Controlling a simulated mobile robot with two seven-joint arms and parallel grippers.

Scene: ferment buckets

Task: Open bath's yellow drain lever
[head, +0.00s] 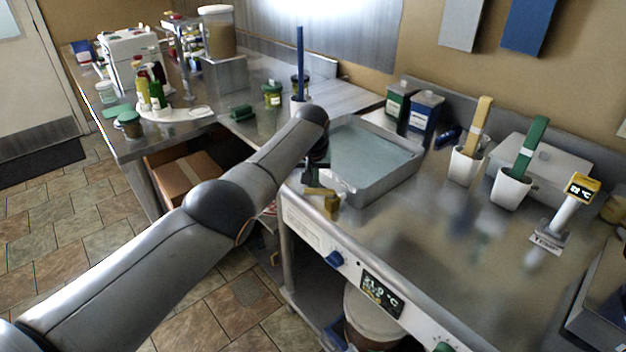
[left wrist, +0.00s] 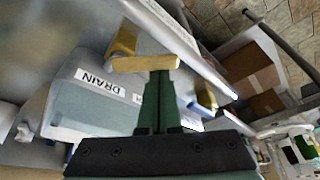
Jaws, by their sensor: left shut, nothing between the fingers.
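The bath (head: 398,186) is a steel basin of pale blue-green water set in the counter. The yellow drain lever (head: 332,203) is at its front left corner. In the left wrist view the lever (left wrist: 135,63) is a short yellow bar lying across the fingertips, near a white DRAIN label (left wrist: 98,83). My left gripper (head: 318,188) is shut and empty, its dark green fingers (left wrist: 161,76) close together right at the lever. I cannot tell whether they touch it. My arm hides part of the bath's left side. My right gripper is not in view.
A control panel with a blue knob (head: 335,258) and a display (head: 381,293) is on the counter front. Green and blue containers (head: 424,112) stand behind the bath. White holders with yellow (head: 467,165) and green (head: 511,188) paddles stand right.

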